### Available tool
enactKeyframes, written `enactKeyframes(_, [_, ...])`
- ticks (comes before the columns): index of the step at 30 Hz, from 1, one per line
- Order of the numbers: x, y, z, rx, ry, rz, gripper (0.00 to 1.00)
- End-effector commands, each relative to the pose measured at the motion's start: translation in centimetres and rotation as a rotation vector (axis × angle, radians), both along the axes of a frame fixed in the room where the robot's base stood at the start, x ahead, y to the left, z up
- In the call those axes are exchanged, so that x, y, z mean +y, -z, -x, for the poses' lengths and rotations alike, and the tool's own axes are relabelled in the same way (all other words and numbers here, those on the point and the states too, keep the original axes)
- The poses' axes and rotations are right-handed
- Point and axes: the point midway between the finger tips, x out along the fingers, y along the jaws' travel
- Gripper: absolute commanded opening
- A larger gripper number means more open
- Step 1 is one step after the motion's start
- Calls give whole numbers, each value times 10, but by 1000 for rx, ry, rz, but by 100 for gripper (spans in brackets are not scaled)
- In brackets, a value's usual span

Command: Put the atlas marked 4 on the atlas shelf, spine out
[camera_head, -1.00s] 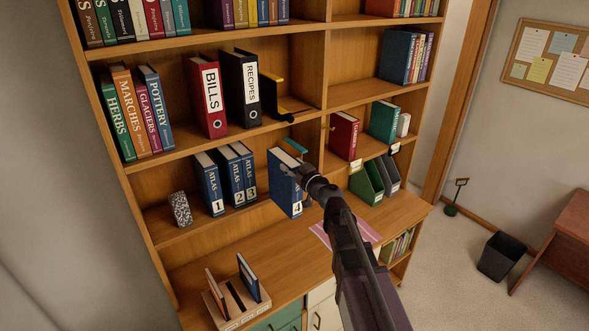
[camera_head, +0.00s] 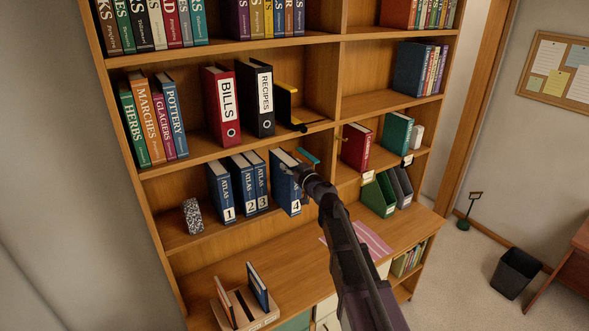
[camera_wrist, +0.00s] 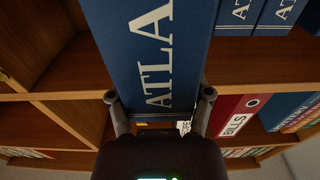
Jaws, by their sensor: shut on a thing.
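The atlas marked 4 (camera_head: 286,190) is blue, upright, with its spine facing out. My gripper (camera_head: 304,174) is shut on it near the top; in the wrist view both fingers (camera_wrist: 160,98) flank its spine (camera_wrist: 150,45). It is at the atlas shelf (camera_head: 195,245), just right of the atlas marked 3 (camera_head: 260,182). Its lower front comes further forward than the other atlases. I cannot tell whether its bottom touches the board. The atlases marked 1 (camera_head: 221,190) and 2 (camera_head: 242,186) stand further left, spines out.
A speckled block (camera_head: 192,216) stands at the shelf's left end. Above are the BILLS binder (camera_head: 222,105) and RECIPES binder (camera_head: 258,100). A yellow-and-black object (camera_head: 290,105) overhangs the upper board. The desk top (camera_head: 285,265) is below.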

Motion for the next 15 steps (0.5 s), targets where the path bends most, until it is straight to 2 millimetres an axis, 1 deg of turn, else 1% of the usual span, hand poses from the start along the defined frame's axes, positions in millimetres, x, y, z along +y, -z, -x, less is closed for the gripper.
enactKeyframes(1, [3, 0, -5, 0, 0, -1, 4])
enactKeyframes(15, [25, 0, -34, 0, -2, -1, 4])
